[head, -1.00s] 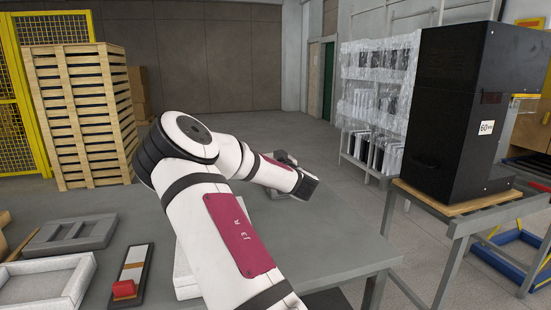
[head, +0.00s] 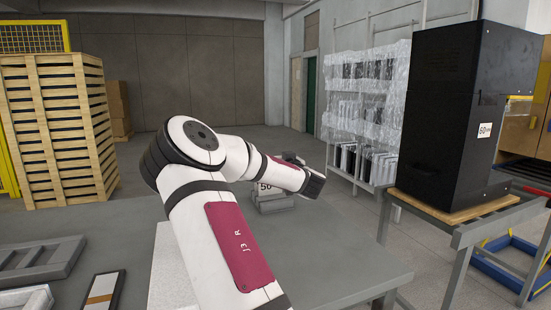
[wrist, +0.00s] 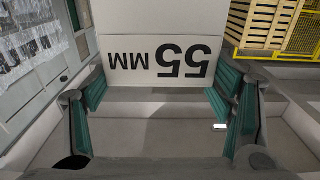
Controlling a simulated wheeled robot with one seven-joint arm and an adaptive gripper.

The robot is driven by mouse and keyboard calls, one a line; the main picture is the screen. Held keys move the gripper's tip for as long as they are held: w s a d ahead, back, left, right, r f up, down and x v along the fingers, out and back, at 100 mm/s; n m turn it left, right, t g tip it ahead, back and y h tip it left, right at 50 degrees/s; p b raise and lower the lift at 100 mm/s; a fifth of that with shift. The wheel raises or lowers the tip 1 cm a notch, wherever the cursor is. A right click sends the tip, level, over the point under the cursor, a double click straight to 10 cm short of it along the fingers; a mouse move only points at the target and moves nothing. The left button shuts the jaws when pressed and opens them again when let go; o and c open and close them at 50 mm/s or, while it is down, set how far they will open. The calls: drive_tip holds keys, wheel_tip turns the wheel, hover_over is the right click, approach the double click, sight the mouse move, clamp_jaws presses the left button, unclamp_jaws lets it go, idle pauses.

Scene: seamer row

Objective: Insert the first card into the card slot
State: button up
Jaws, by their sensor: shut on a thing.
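A white card (wrist: 160,30) printed "55 MM", upside down in the wrist view, is between the two green-padded fingers of my gripper (wrist: 160,97), which is shut on it. In the head view my arm hides most of the gripper. There a small white card (head: 265,187) with a number shows just below my wrist, at a grey stepped block (head: 274,204) on the table. I cannot tell whether it is the held card, or whether it sits in a slot or above one.
The grey table (head: 345,258) is clear right of my arm. A grey compartment tray (head: 38,262) and a dark-framed board (head: 101,292) lie at left. A tall black machine (head: 440,110) stands on a separate bench at right. Stacked pallets (head: 60,130) stand behind at left.

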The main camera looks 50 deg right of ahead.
drive_tip(key=shift+f+b, duration=1.8)
drive_tip(key=shift+f, duration=1.1)
drive_tip(key=shift+f+b, duration=1.6)
drive_tip(key=shift+f, duration=0.45)
drive_tip(key=o, duration=0.9)
drive_tip(key=v, duration=1.2)
drive_tip(key=shift+r, duration=0.1)
